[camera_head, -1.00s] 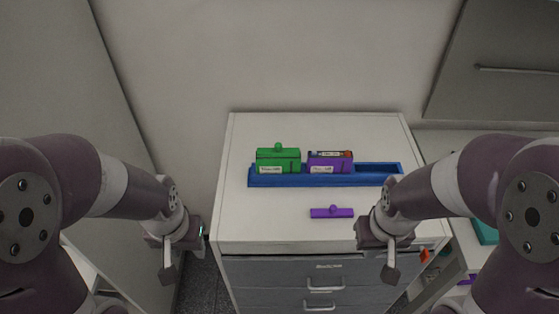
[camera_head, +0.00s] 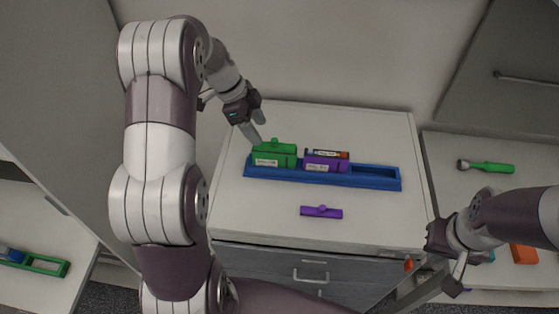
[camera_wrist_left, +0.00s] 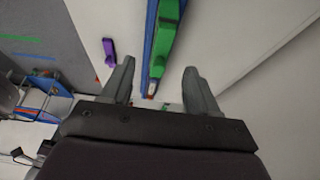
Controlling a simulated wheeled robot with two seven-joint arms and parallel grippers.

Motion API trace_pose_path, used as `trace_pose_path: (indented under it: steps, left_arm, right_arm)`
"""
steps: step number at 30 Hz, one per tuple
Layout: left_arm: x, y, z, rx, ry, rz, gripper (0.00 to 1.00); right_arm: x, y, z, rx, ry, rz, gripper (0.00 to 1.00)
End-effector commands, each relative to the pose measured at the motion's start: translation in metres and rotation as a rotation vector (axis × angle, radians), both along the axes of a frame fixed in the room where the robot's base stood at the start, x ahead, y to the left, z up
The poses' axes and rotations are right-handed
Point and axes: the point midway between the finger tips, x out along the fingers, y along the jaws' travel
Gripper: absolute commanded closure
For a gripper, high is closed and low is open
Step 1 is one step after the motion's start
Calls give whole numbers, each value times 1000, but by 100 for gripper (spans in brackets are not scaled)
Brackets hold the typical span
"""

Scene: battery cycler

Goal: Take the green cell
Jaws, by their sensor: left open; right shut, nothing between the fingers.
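The green cell holder (camera_head: 273,154) has a lid with a knob on top and a pale label on its front. It stands in the left part of the blue rack (camera_head: 372,183) on the white cabinet top. My left gripper (camera_head: 257,140) is above and just left of it. In the left wrist view the green holder (camera_wrist_left: 165,35) shows beyond and between my open, empty fingers (camera_wrist_left: 155,85). Whether a cell lies under the green lid is hidden. My right gripper (camera_head: 452,285) is shut and empty, off the cabinet's right front corner.
A purple holder (camera_head: 322,164) without its lid stands right of the green one, with a dark and orange cell (camera_head: 328,153) in it. The purple lid (camera_head: 321,212) lies in front of the rack. A green flashlight-like object (camera_head: 487,167) lies on the right counter.

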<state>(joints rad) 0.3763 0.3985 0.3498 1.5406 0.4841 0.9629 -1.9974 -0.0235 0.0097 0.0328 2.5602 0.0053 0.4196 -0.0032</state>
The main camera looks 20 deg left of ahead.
Motion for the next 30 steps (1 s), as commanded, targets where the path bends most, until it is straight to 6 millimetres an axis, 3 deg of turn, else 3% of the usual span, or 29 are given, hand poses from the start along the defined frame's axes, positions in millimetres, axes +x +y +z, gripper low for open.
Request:
trace_pose_path:
  steps: [1, 6, 10, 14, 18, 24, 25, 26, 30]
  left_arm:
    - [1, -6, -27, 0, 0, -3, 40]
    - [5, -18, -48, 1, 0, -1, 40]
    - [4, -23, -54, 0, 4, 1, 40]
    - [3, -32, -74, 0, 7, 0, 40]
    - [6, -38, -95, 2, 2, 1, 40]
    - [7, -38, -98, 2, 0, 1, 40]
    - [7, -38, -98, 2, 0, 1, 44]
    - [6, -38, -98, 2, 0, 1, 53]
    - [7, -38, -98, 2, 0, 2, 99]
  right_arm:
    - [0, 0, -26, 0, 2, 0, 100]
    - [0, 0, -42, 0, 2, 0, 100]
    - [0, 0, -33, 0, 1, 0, 100]
    - [0, 0, -13, 0, 0, 0, 100]
    - [0, 0, -12, 0, 1, 0, 100]
    - [0, 0, -14, 0, 1, 0, 100]
    - [0, 0, -14, 0, 1, 0, 100]
    - [0, 0, -14, 0, 1, 0, 100]
    - [0, 0, -14, 0, 1, 0, 100]
